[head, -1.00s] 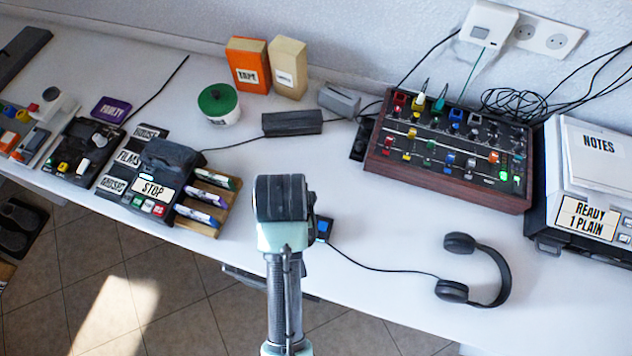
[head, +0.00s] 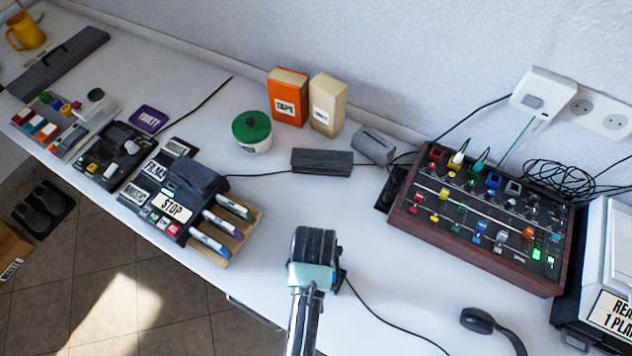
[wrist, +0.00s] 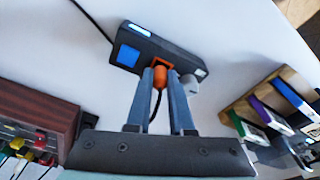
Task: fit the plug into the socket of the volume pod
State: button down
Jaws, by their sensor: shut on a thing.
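In the wrist view a dark pod (wrist: 172,52), which I take as the volume pod, lies on the white table. It has a blue square, a lit strip and a grey knob (wrist: 189,86). An orange-rimmed socket (wrist: 131,56) is on its near side. My gripper (wrist: 161,76) is shut on the orange plug (wrist: 160,78), with its dark cord running back between the fingers. The plug is right at the socket; I cannot tell how deep it sits. In the head view my gripper (head: 313,262) hides the pod and plug.
A mixer (head: 480,225) stands to the right, with headphones (head: 478,320) in front of it. A pen rack (head: 228,232) and button panels are to the left. A dark box (head: 322,162) lies behind. A thin cable crosses the table to the right of my gripper.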

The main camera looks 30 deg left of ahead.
jog(key=shift+f, duration=0.25)
jog(key=c, duration=1.1)
grip_release()
